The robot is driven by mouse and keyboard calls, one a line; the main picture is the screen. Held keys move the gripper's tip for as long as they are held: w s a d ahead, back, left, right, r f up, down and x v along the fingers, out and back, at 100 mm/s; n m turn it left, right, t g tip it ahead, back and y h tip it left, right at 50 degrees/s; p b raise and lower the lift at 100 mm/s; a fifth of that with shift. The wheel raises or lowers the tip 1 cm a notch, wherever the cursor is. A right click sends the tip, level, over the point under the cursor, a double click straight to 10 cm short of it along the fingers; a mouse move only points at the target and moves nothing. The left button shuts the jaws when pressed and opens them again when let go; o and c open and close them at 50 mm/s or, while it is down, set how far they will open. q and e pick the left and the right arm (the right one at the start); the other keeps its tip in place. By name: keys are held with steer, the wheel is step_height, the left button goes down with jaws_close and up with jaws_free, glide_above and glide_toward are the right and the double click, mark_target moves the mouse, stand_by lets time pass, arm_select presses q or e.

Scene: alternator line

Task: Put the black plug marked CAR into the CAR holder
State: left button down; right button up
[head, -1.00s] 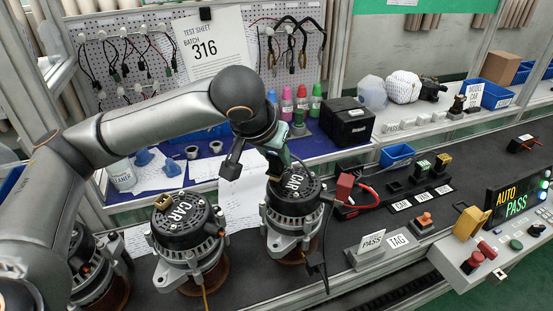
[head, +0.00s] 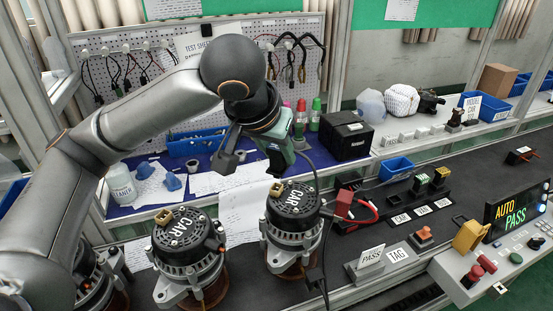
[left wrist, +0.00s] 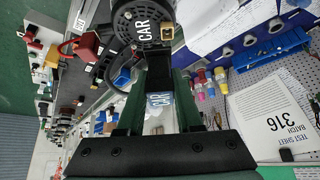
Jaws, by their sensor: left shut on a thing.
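My left gripper (head: 276,166) is shut on the black plug, with its green fingers above the middle alternator (head: 292,215). A dark cable (head: 316,180) curves down from near the gripper past the alternator. The black holder row (head: 395,200) stands at the right, with white labels along its front; one label (head: 401,218) seems to read CAR. My right gripper is out of view.
A green plug (head: 420,181) and a yellow one (head: 442,174) stand in the holder row. A red block (head: 343,203) with a red cable lies between alternator and holders. A second alternator (head: 187,255) stands left.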

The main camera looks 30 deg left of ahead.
arm_select(q)
steer(key=s+d+r+p, duration=0.5)
steer(key=s+d+r, duration=0.1)
steer(key=s+r, duration=0.3)
steer(key=shift+r+p, duration=0.35)
steer(key=shift+p, duration=0.05)
stand_by(0.4)
steer(key=shift+f, duration=0.1)
